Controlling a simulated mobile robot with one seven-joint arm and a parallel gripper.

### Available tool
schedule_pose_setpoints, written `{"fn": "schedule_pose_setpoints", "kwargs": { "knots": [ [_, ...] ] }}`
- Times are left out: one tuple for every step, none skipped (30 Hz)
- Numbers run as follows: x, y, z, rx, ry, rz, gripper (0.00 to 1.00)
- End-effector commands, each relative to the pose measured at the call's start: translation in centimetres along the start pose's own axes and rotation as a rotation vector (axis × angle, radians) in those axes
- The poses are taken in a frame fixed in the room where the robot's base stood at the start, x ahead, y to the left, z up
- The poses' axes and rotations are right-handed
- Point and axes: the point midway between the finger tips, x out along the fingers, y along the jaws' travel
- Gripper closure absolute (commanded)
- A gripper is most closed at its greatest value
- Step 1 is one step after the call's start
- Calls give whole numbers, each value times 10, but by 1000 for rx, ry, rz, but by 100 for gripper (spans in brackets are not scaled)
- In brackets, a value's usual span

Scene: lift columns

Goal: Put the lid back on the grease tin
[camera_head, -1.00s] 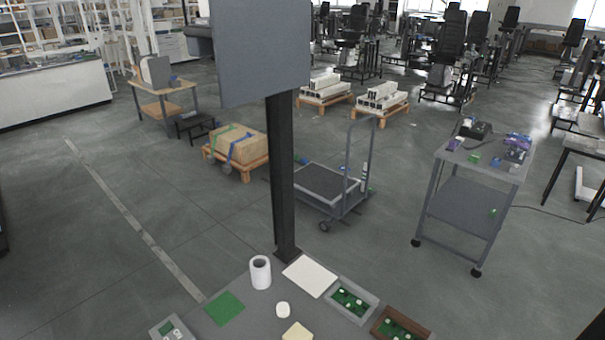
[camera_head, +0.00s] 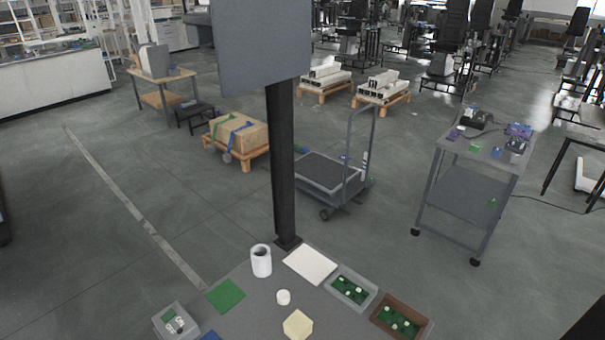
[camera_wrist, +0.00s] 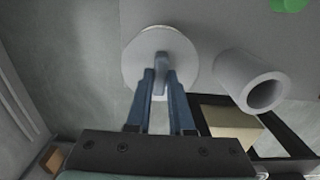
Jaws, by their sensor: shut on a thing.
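In the wrist view, my gripper (camera_wrist: 160,78) has its two blue-grey fingers close together on a small upright grip at the middle of a pale round disc, which looks like the lid (camera_wrist: 136,62). The disc lies beyond the fingertips; I cannot tell whether it touches anything beneath. A pale hollow cylinder (camera_wrist: 233,75) with a dark opening is to the right of the disc, apart from it. I cannot tell whether it is the grease tin. My gripper is not visible in the head view.
In the head view, the grey table (camera_head: 250,318) bears a white hollow cylinder (camera_head: 261,262), a small white round piece (camera_head: 283,297), a cream block (camera_head: 298,325), a green square (camera_head: 226,296), a white sheet (camera_head: 310,264), a grey tray (camera_head: 372,299) and a brown tray (camera_head: 427,330). A dark post stands behind.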

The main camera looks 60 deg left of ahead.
Motion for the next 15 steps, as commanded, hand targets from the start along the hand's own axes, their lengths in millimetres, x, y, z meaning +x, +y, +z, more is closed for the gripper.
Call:
{"fn": "schedule_pose_setpoints", "kwargs": {
  "knots": [
    [-1,0,0,0,0,-1,100],
    [0,0,0,0,0,-1,100],
    [0,0,0,0,0,-1,100],
    [0,0,0,0,0,-1,100],
    [0,0,0,-1,0,-1,100],
    [0,0,0,0,0,-1,100],
    [0,0,0,0,0,-1,100],
    [0,0,0,0,0,-1,100],
    [0,0,0,-1,0,-1,100],
    [0,0,0,0,0,-1,100],
    [0,0,0,0,0,-1,100],
    [0,0,0,0,0,-1,73],
    [0,0,0,0,0,-1,67],
    [0,0,0,0,0,-1,62],
    [0,0,0,0,0,-1,55]
  ]
}}
